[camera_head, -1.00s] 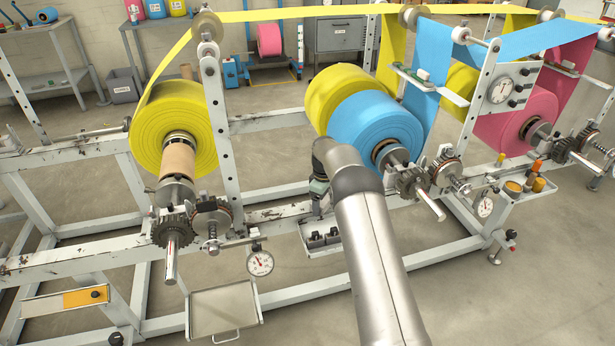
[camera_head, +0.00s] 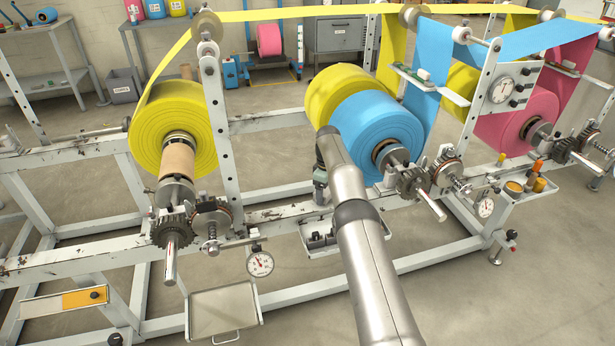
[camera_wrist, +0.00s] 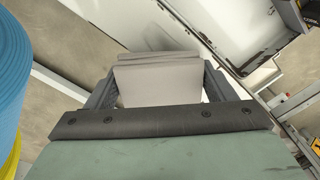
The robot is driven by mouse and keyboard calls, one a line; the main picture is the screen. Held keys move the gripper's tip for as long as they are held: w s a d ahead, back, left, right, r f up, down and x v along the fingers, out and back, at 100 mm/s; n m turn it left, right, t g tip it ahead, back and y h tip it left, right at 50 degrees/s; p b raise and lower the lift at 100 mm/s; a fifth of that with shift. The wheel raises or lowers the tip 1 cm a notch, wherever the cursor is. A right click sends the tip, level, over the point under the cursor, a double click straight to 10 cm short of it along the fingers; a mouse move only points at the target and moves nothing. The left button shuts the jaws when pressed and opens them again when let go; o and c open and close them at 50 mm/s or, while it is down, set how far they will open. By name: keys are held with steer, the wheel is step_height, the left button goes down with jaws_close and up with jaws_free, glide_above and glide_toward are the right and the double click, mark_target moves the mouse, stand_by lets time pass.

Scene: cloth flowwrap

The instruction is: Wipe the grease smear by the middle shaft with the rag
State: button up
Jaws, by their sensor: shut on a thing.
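My gripper (camera_head: 320,195) is at the rail (camera_head: 285,212), just left of the middle shaft (camera_head: 432,207) with its blue roll (camera_head: 370,130). It is mostly hidden by my arm in the head view. In the wrist view my gripper (camera_wrist: 160,88) is shut on a folded, pale grey-beige rag (camera_wrist: 158,82), which spans between the fingers. The rag's far end overlaps a white painted surface in that view; I cannot tell whether it touches. I cannot make out the grease smear for certain; dark marks on the rail look like chipped paint.
Gears (camera_head: 412,181) and a spring stand right of my arm on the middle shaft. The blue roll also shows close at the left of the wrist view (camera_wrist: 10,80). A small tray (camera_head: 318,241) hangs below the rail. The left shaft (camera_head: 170,262) carries a yellow roll (camera_head: 165,135).

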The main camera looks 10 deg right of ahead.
steer(key=shift+r+p, duration=2.65)
steer(key=shift+r, duration=1)
steer(key=shift+d+p, duration=0.1)
steer(key=shift+p, duration=0.2)
